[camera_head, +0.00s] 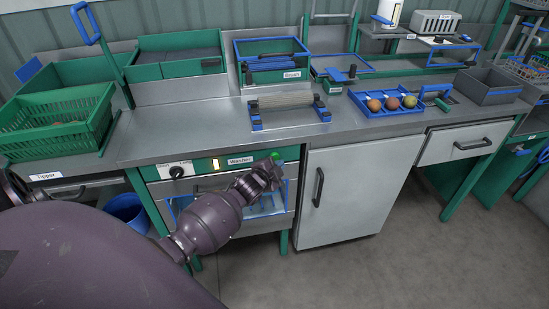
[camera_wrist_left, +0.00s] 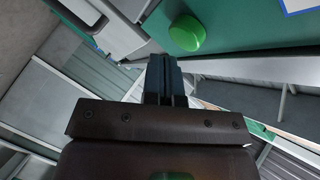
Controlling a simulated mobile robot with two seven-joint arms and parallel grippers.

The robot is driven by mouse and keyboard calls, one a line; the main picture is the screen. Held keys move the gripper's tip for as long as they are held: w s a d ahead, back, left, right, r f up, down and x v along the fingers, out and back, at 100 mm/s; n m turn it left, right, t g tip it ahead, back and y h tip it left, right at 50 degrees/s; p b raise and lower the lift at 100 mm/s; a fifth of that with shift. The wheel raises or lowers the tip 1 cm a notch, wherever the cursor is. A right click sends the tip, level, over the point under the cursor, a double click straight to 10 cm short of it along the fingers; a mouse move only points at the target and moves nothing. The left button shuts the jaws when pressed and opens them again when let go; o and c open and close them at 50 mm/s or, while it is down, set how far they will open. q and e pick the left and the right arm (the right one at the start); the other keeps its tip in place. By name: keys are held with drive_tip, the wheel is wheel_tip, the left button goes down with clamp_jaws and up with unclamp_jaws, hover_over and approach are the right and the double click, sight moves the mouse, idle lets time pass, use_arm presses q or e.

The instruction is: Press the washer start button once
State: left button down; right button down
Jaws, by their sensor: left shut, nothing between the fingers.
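The washer front (camera_head: 228,161) is a green panel with a "Washer" label, a dark knob (camera_head: 177,171) and a lit strip. The green start button (camera_head: 279,156) shows at the panel's right end, partly behind my left gripper (camera_head: 272,167). In the left wrist view the round green button (camera_wrist_left: 187,33) stands out from the green panel, just beyond and to the right of the fingertips. My left gripper's fingers (camera_wrist_left: 165,62) are shut and empty, and they look apart from the button; the exact gap is hard to tell. My right gripper is not in view.
A grey cabinet door (camera_head: 350,195) with a dark handle is right of my gripper. A green crate (camera_head: 55,138) stands left. Floor is clear at front right.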

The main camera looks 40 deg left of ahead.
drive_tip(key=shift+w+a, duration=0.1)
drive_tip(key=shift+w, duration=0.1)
